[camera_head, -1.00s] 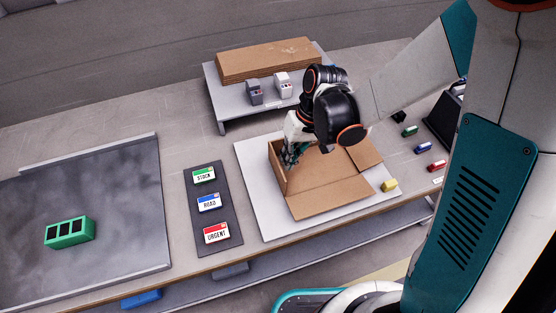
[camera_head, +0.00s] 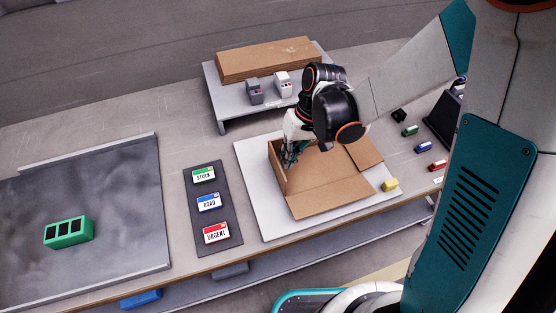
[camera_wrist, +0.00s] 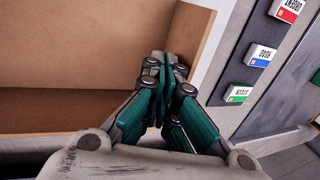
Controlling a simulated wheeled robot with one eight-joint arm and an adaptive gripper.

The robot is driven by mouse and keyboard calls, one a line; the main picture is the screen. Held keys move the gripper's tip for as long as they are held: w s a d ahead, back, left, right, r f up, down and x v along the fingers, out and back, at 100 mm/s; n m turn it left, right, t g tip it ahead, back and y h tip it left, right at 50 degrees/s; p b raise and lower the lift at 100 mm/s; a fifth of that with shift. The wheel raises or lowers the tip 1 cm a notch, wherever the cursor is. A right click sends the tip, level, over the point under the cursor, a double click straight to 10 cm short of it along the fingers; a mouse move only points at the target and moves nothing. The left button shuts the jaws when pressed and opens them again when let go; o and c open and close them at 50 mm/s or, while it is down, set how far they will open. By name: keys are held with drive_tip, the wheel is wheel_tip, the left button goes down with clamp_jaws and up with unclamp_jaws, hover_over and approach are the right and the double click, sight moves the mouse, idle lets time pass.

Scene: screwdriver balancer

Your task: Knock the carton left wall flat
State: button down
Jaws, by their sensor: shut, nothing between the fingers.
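The brown cardboard carton (camera_head: 330,180) lies open on a light board, with its front and right panels folded down flat. Its left wall (camera_head: 277,168) still stands upright. In the wrist view the left wall (camera_wrist: 196,38) shows as a narrow upright panel beside the fingertips. My gripper (camera_head: 290,160) is shut and empty, its teal fingers low at the inner side of that wall. In the wrist view the gripper (camera_wrist: 165,66) has its fingertips together close to the wall; I cannot tell whether they touch it. My wrist and arm hide the carton's back part.
A dark strip with three label cards (camera_head: 209,202) lies left of the carton. A raised shelf (camera_head: 245,110) with flat cardboard and two small devices stands behind. A yellow block (camera_head: 390,185) sits at the right corner.

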sight(277, 162)
drive_tip(key=shift+f, duration=0.25)
drive_tip(key=shift+s+a+f+b, duration=0.1)
drive_tip(key=shift+s+a+b, duration=0.15)
drive_tip(key=shift+a, duration=0.4)
drive_tip(key=shift+s+a+f+b, duration=0.15)
drive_tip(key=shift+s+a+b, duration=0.05)
drive_tip(key=shift+a, duration=0.5)
drive_tip(key=shift+s+a+f+b, duration=0.1)
drive_tip(key=shift+s+a+b, duration=0.15)
drive_tip(key=shift+a, duration=0.4)
drive_tip(key=shift+d, duration=0.1)
drive_tip(key=shift+w+d, duration=0.2)
drive_tip(key=shift+d, duration=0.3)
wheel_tip(277, 162, up, 7)
drive_tip(key=p, duration=0.5)
drive_tip(key=shift+r, duration=0.1)
